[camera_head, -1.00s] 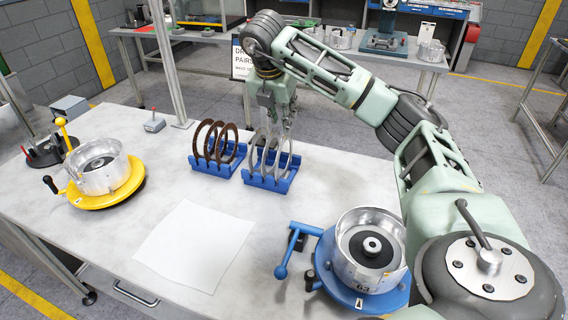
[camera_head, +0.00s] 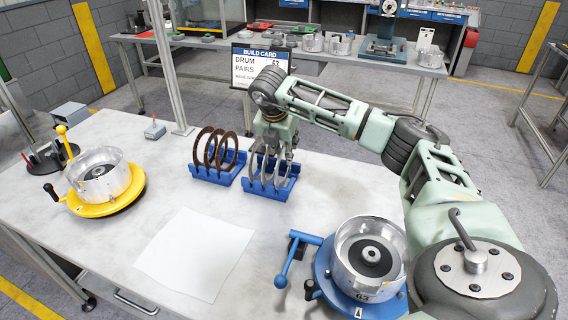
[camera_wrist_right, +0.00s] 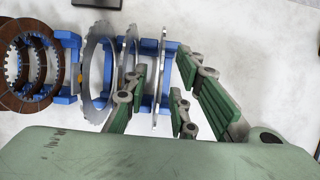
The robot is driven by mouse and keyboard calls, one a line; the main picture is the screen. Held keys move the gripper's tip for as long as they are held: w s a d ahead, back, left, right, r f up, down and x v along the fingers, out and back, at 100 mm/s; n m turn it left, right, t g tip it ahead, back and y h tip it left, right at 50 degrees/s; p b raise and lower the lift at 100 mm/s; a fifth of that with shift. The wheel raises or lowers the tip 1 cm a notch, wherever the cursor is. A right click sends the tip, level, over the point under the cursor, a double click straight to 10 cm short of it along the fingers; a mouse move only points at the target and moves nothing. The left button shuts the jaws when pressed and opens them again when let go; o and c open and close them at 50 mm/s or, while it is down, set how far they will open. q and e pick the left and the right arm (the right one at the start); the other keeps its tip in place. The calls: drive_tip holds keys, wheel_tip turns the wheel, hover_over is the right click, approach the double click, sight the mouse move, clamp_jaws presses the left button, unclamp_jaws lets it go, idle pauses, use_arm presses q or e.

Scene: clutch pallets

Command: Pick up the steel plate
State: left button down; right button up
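Several toothed steel plates stand upright in the right-hand blue rack (camera_head: 270,193). In the wrist view the rightmost steel plate (camera_wrist_right: 160,85) is edge-on, with another steel plate (camera_wrist_right: 97,80) to its left. My right gripper (camera_head: 273,154) is down at this rack from above, partly covering the plates. In the wrist view its green-padded fingers (camera_wrist_right: 160,76) are open, one left of the rightmost plate and two on its right, with gaps visible. My left gripper is not in view.
Brown friction plates (camera_head: 215,149) stand in a second blue rack (camera_head: 213,176) just left. A yellow-based drum fixture (camera_head: 105,205) is at left, a blue-based one (camera_head: 365,295) at front right. A white sheet (camera_head: 196,250) lies in front. A build card (camera_head: 260,66) stands behind.

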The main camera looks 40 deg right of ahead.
clamp_jaws()
drive_tip(key=shift+r, duration=0.15)
idle(0.6)
